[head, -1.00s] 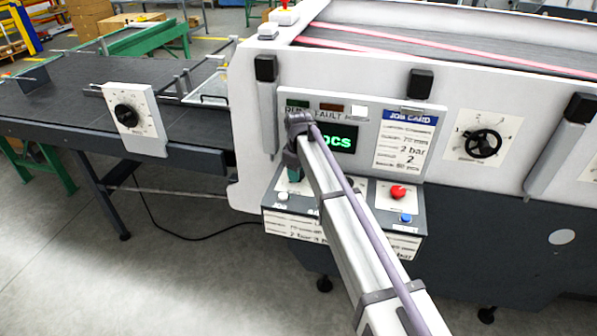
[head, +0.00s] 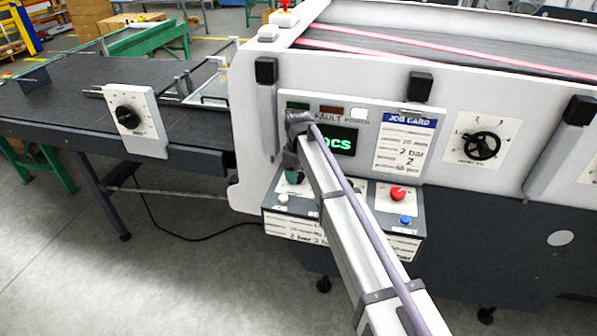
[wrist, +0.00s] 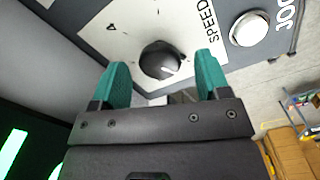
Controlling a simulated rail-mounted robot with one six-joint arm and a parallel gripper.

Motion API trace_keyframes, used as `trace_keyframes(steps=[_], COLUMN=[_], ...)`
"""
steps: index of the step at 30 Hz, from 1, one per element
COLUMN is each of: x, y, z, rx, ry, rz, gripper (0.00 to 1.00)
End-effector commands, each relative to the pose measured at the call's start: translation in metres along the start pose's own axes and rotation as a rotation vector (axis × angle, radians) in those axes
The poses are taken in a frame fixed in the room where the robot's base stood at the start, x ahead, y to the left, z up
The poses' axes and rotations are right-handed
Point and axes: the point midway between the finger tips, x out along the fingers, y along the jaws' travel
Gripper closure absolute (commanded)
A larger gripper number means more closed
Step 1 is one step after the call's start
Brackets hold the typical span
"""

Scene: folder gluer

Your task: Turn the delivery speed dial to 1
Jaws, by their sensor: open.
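In the wrist view a round black dial (wrist: 160,60) with a pale pointer line sits on a white plate (wrist: 105,38). The plate reads "SPEED", and a "4" shows; the rest of its label is out of view. My gripper (wrist: 163,68) is open, with one teal finger to each side of this dial and nothing held. In the head view my gripper (head: 293,177) is over the control panel below the green display, and my arm hides the dial there. Another black dial (head: 128,116) is on a white plate by the conveyor at left; its label is unreadable.
A white round button (wrist: 249,28) stands close to the right finger, by the letters "JO". A red button (head: 397,193) and a blue button (head: 405,219) are to the right on the panel. A black handwheel (head: 482,146) is farther right.

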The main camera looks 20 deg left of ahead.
Motion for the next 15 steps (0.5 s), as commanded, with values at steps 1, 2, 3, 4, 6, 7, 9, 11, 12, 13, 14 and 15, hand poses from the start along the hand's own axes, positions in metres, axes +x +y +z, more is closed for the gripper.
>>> trace_keyframes(steps=[1, 2, 3, 4, 6, 7, 9, 11, 12, 13, 14, 15], x=[-0.016, -0.023, -0.033, -0.041, -0.059, -0.067, -0.084, -0.094, -0.098, -0.101, -0.102, -0.102], y=[0.000, 0.000, 0.000, 0.000, 0.000, 0.000, 0.000, 0.000, 0.000, 0.000, 0.000, 0.000], z=[0.000, 0.000, 0.000, 0.000, 0.000, 0.000, 0.000, 0.000, 0.000, 0.000, 0.000, 0.000], rx=[0.000, 0.000, 0.000, 0.000, 0.000, 0.000, 0.000, 0.000, 0.000, 0.000, 0.000, 0.000], ry=[0.000, 0.000, 0.000, 0.000, 0.000, 0.000, 0.000, 0.000, 0.000, 0.000, 0.000, 0.000], rz=[0.000, 0.000, 0.000, 0.000, 0.000, 0.000, 0.000, 0.000, 0.000, 0.000, 0.000, 0.000], gripper=[0.30, 0.30, 0.30, 0.30, 0.30, 0.30, 0.30, 0.30, 0.30, 0.30, 0.30, 0.30])
